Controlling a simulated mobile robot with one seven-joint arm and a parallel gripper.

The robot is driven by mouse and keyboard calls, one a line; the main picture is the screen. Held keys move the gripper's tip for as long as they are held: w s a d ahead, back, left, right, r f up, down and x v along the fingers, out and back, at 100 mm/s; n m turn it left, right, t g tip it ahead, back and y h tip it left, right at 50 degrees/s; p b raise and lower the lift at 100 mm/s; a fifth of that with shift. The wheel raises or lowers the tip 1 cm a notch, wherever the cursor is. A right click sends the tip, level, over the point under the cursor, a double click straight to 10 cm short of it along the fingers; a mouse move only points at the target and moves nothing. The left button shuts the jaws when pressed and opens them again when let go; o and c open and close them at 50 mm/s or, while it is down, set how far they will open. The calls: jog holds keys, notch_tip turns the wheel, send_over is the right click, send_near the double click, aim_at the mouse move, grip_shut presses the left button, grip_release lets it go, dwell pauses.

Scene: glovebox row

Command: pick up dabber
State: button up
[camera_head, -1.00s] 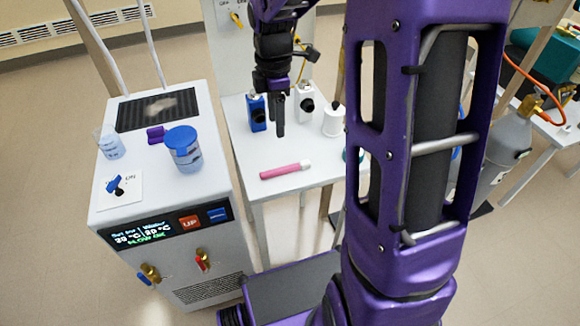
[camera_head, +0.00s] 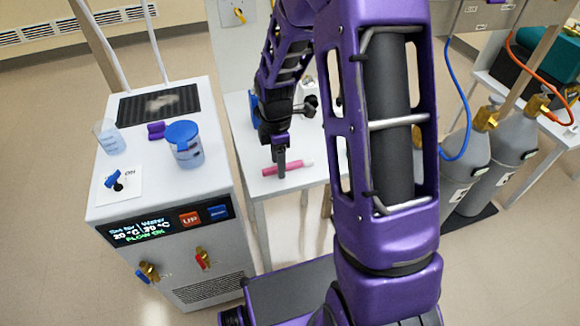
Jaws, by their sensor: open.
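The dabber (camera_head: 297,166) is a pink stick with a white tip at its right end. It lies on the white table (camera_head: 243,140) near the front edge. My gripper (camera_head: 281,170) points down over the dabber's pink body, with its dark fingers in front of it and covering part of its middle. The fingers are open. I cannot tell from this view whether they straddle or touch the dabber.
At left, a chiller (camera_head: 160,265) carries a blue-lidded jar (camera_head: 185,152) and a beaker (camera_head: 111,142). Gas cylinders (camera_head: 505,160) stand at right.

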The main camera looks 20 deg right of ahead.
jog(key=shift+f, duration=0.3)
grip_shut()
dwell(0.3)
notch_tip(320, 180, up, 10)
jog(key=p, duration=0.1)
dwell(0.4)
